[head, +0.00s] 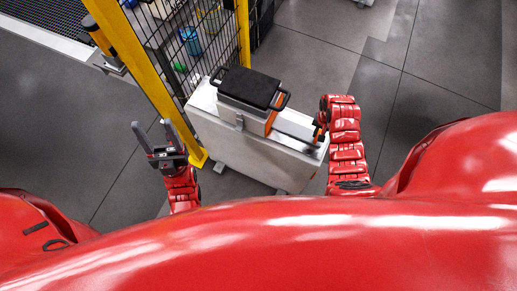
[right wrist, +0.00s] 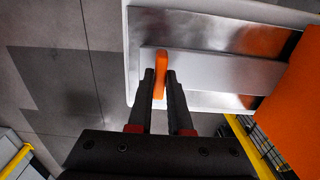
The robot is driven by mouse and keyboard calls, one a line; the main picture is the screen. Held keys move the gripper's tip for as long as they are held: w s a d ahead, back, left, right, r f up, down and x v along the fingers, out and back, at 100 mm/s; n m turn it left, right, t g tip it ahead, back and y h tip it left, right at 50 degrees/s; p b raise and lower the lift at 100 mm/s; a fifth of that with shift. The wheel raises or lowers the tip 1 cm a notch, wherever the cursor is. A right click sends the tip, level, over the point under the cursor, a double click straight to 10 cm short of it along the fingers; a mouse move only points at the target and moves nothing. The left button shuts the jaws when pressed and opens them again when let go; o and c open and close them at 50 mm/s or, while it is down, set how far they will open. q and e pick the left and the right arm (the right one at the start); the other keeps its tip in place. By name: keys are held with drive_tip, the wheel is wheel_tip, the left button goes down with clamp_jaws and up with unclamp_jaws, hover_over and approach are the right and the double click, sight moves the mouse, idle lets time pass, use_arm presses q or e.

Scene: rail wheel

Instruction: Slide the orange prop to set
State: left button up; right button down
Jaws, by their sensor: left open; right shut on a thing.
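The orange prop (right wrist: 161,72) shows in the right wrist view as a narrow upright tab at the end of a grey metal strip (right wrist: 205,64). My right gripper (right wrist: 160,84) is shut on it, one dark finger on each side. In the head view my right gripper (head: 318,130) is at the right end of the white cabinet (head: 250,158), and the prop is mostly hidden by it. A larger orange panel (right wrist: 300,95) stands at the right in the wrist view. My left gripper (head: 158,143) is open and empty, left of the cabinet and apart from it.
A grey box with a black lid (head: 250,87) stands on the cabinet, left of my right gripper. A yellow post (head: 135,65) and black mesh fence (head: 208,42) rise behind the cabinet's left side. Grey floor (head: 430,90) is clear at the right.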

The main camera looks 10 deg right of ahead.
drive_tip(key=shift+d, duration=0.15)
drive_tip(key=shift+s+d, duration=0.55)
drive_tip(key=shift+d, duration=0.2)
drive_tip(key=shift+s+d, duration=0.55)
drive_tip(key=shift+d, duration=0.2)
drive_tip(key=shift+d+p, duration=0.1)
drive_tip(key=shift+p, duration=0.2)
drive_tip(key=shift+s+d, duration=0.55)
drive_tip(key=shift+d, duration=0.25)
drive_tip(key=shift+s+d, duration=0.5)
drive_tip(key=shift+d, duration=0.3)
drive_tip(key=shift+s+d, duration=0.6)
drive_tip(key=shift+d, duration=0.25)
drive_tip(key=shift+s+d, duration=0.55)
drive_tip(key=shift+d, duration=0.25)
drive_tip(key=shift+s+d, duration=0.1)
drive_tip(key=shift+d, duration=0.05)
